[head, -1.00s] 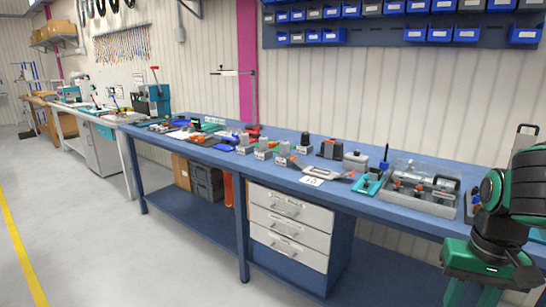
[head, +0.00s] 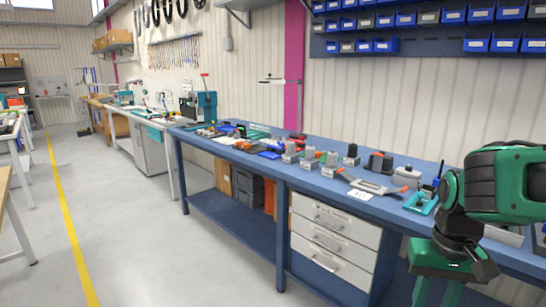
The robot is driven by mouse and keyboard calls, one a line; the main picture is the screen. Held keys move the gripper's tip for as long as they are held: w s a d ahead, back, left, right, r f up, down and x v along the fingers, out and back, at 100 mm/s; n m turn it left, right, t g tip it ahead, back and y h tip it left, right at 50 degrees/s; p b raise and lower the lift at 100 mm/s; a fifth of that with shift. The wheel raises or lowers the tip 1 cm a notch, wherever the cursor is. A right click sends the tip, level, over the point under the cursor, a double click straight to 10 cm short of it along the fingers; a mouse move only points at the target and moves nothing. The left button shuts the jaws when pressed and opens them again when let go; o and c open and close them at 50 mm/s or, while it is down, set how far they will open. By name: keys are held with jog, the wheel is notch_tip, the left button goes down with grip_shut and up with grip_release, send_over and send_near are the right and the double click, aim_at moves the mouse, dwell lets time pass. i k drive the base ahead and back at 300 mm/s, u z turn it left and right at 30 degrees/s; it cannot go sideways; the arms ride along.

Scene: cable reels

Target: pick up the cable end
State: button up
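I cannot make out a cable end in the head view. Black loops that look like cables or hoses (head: 167,10) hang high on the far wall. My green and black arm shows at the right edge, in front of the blue workbench (head: 232,158).
Small tools and several grey and orange blocks stand along the blue bench, with white drawers (head: 332,243) beneath. A teal machine (head: 200,106) stands farther back. Grey floor with a yellow line (head: 70,230) is open at left; a table edge (head: 5,190) shows far left.

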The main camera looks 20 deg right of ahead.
aim_at(318, 155)
jog(key=u, duration=0.55)
jog(key=i, duration=2.35)
jog(key=z, duration=0.8)
jog(key=i, duration=0.9)
jog(key=z, duration=0.8)
jog(key=i, duration=0.35)
jog(key=z, duration=0.2)
